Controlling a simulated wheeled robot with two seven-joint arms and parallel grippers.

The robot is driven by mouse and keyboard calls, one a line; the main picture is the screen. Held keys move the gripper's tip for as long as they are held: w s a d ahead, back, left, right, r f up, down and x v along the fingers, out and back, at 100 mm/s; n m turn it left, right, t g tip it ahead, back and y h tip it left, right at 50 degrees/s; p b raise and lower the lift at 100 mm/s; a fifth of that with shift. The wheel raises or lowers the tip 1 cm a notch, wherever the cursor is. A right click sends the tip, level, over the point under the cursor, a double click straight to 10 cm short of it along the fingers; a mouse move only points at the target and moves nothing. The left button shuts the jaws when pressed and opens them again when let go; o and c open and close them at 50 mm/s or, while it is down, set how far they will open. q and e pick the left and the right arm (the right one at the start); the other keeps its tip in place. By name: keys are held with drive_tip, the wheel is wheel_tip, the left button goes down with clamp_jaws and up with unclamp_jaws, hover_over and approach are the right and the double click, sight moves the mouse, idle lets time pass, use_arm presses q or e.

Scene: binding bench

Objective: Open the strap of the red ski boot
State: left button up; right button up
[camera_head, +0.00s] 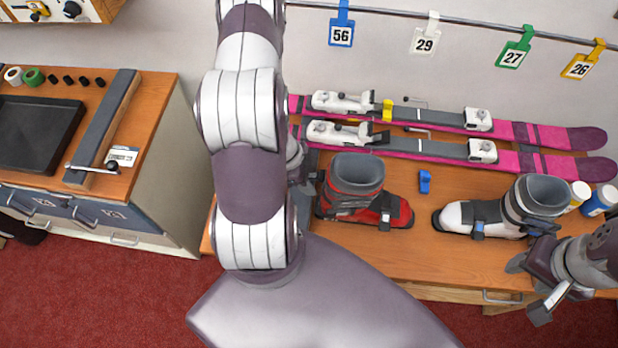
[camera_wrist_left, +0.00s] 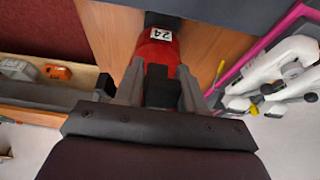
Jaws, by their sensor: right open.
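The red ski boot (camera_head: 366,205) stands on the wooden bench with its grey cuff upward and its toe to the right. Its strap is not clearly distinguishable. My left gripper (camera_head: 313,172) is just left of the boot's cuff, partly hidden by my left arm. In the left wrist view, its fingers (camera_wrist_left: 160,75) are apart, with the red boot (camera_wrist_left: 157,52), tagged 24, and a dark part between and beyond them. I cannot tell whether they touch it. My right gripper (camera_head: 526,290) is open and empty at the lower right, in front of the white boot.
A white and grey boot (camera_head: 475,215) stands to the right, with bottles (camera_head: 600,200) behind it. A small blue block (camera_head: 425,182) lies between the boots. Pink skis (camera_head: 545,137) lie along the back under numbered tags (camera_head: 424,40). The left cabinet (camera_head: 150,130) stands apart.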

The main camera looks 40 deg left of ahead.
use_arm(q)
clamp_jaws()
idle(1.1)
